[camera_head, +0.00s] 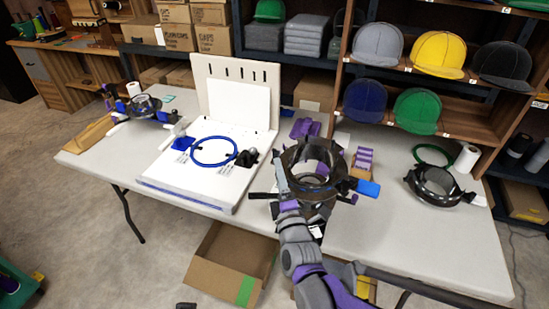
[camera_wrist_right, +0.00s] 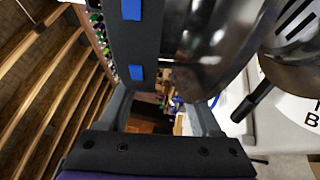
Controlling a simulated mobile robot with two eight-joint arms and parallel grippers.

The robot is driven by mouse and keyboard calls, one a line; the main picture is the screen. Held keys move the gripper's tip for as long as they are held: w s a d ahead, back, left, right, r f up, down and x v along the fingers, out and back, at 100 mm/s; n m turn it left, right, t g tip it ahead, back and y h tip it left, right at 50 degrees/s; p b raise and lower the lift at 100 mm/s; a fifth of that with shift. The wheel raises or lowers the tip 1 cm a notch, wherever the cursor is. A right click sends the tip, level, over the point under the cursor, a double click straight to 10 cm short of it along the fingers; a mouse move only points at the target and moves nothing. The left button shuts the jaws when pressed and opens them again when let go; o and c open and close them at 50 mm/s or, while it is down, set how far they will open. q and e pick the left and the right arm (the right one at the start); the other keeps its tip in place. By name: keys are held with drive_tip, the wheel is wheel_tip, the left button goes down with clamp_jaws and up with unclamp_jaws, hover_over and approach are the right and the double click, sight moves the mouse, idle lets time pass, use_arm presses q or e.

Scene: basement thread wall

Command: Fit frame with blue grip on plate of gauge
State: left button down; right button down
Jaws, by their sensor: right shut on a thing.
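The gauge is a white board with a flat plate (camera_head: 185,190) and an upright back panel, left of the middle of the table. On its plate lie a blue ring (camera_head: 213,165), a blue block (camera_head: 183,143) and a small black fixture (camera_head: 247,158). My right gripper (camera_head: 291,206) is shut on a dark round frame (camera_head: 292,160) with a blue grip (camera_head: 368,188). It holds the frame to the right of the plate, apart from it. In the right wrist view the dark frame (camera_wrist_right: 215,45) fills the upper part, above the gripper fingers (camera_wrist_right: 162,118). My left gripper does not show.
A second dark frame (camera_head: 435,185) and a green ring (camera_head: 432,155) are at the table's right. Another ring-shaped device (camera_head: 143,107) stands at the left. Purple pieces (camera_head: 305,128) lie behind the held frame. Cap shelves (camera_head: 425,80) rise behind the table; a cardboard box (camera_head: 228,262) is below.

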drive_tip(key=shift+w+a+r, duration=0.1)
drive_tip(key=shift+a, duration=0.05)
wheel_tip(320, 180, down, 9)
drive_tip(key=w+b, duration=0.1)
drive_tip(key=b, duration=0.5)
drive_tip(key=shift+w+d+b, duration=0.15)
drive_tip(key=shift+d+b, duration=0.15)
drive_tip(key=shift+b, duration=0.1)
idle(0.4)
drive_tip(key=shift+f, duration=0.35)
drive_tip(key=shift+f+b, duration=0.3)
drive_tip(key=shift+f, duration=0.15)
